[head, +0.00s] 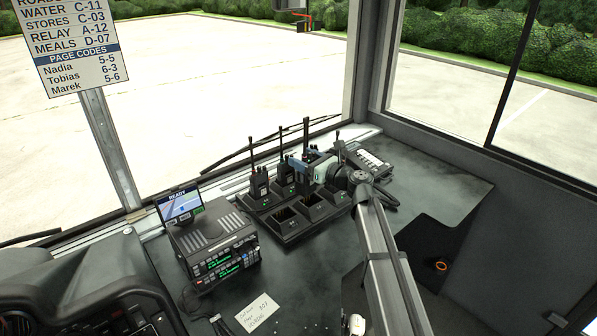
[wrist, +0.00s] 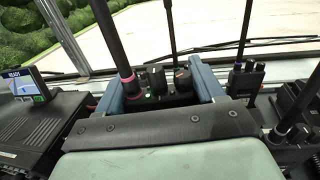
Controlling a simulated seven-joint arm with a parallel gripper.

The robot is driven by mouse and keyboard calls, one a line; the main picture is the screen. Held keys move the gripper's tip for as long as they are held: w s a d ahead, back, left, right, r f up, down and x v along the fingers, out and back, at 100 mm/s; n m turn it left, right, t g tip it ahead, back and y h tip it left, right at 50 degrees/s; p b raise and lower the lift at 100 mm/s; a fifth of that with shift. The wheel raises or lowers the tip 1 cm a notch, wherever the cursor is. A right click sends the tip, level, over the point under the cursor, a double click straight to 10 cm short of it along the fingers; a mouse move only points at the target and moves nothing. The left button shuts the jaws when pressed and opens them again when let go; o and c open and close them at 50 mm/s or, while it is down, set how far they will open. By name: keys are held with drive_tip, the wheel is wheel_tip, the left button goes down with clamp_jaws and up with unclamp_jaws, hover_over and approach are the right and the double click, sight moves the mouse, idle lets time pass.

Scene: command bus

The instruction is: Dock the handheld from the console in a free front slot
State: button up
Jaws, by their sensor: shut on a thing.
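My gripper (head: 322,168) is over the right part of a black multi-slot dock (head: 286,240). In the wrist view its blue-grey fingers (wrist: 162,92) are shut on a dark handheld (wrist: 155,80), whose knobs and pink-banded antenna point up. Its lower body is hidden there, so I cannot tell whether it touches the dock. Other handhelds stand upright in the back row, one with a red-banded antenna (head: 259,184) at the left and one beside it (head: 284,172). Front slots at the left (head: 285,215) and middle (head: 310,199) look empty; my gripper partly covers the right one.
The console (head: 222,252) with a READY screen (head: 181,205) stands left of the dock. A keypad unit (head: 368,160) lies to the right. Another handheld (wrist: 245,78) stands just right of my right finger. A paper note (head: 257,313) lies in front.

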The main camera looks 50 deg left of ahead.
drive_tip(key=shift+w+a+m+t, duration=0.1)
drive_tip(key=shift+w+m+t, duration=0.6)
drive_tip(key=shift+w+t, duration=0.45)
drive_tip(key=shift+w+f, duration=0.15)
drive_tip(key=shift+w, duration=0.05)
drive_tip(key=shift+f, duration=4.1)
drive_tip(key=o, duration=1.5)
drive_tip(key=shift+c, duration=0.2)
drive_tip(key=shift+o, duration=0.2)
drive_tip(key=shift+r, duration=0.1)
drive_tip(key=shift+r, duration=3.4)
